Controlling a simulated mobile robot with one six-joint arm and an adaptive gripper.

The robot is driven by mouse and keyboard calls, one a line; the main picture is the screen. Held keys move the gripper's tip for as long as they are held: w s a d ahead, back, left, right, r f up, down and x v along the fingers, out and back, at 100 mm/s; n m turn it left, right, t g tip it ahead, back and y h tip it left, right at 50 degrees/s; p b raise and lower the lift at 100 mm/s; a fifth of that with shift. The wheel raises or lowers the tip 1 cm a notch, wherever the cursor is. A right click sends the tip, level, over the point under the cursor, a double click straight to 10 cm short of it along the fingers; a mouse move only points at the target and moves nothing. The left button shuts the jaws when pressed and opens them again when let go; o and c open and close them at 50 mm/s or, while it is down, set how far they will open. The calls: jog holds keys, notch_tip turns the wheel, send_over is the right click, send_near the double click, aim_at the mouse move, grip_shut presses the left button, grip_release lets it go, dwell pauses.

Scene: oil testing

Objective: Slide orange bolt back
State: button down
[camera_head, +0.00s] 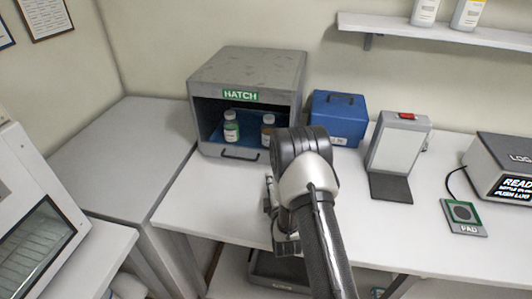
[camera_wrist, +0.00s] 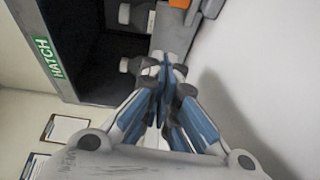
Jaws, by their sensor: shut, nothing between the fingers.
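An orange piece (camera_wrist: 211,7) shows at the top edge of the wrist view, beside a grey part, and is cut off by the frame. It looks like the orange bolt, but its full shape and position cannot be told. In the head view I cannot see it. My gripper (camera_wrist: 166,66) is shut and empty, with its blue-padded fingers together near a grey edge, below the orange piece in the wrist view. Whether the fingertips touch that edge is unclear. In the head view my arm mostly hides the gripper.
The open grey hatch box (camera_head: 247,63) holds two bottles (camera_head: 231,127) on a blue floor. A blue case (camera_head: 337,118), a grey stand (camera_head: 400,145) with a red top button, a pad (camera_head: 463,216) and a display box (camera_head: 508,165) stand to the right.

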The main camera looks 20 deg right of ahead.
aim_at(268, 155)
jog(key=shift+w+f+n, duration=0.1)
jog(key=shift+f+n, duration=0.2)
jog(key=shift+f, duration=0.1)
jog(key=shift+w, duration=0.3)
jog(key=b+x, duration=0.1)
jog(key=x, duration=0.7)
jog(key=shift+d+r+b, duration=0.15)
jog(key=shift+b, duration=0.25)
jog(key=d, duration=0.2)
jog(key=shift+s+d+b, duration=0.3)
jog(key=shift+s+d, duration=0.4)
jog(key=shift+d, duration=0.05)
jog(key=shift+s+d+b, duration=0.25)
jog(key=shift+s+d, duration=0.3)
jog(key=shift+d, duration=0.35)
jog(key=shift+s+d+b, duration=0.25)
jog(key=shift+s+d, duration=0.35)
jog(key=shift+d, duration=0.3)
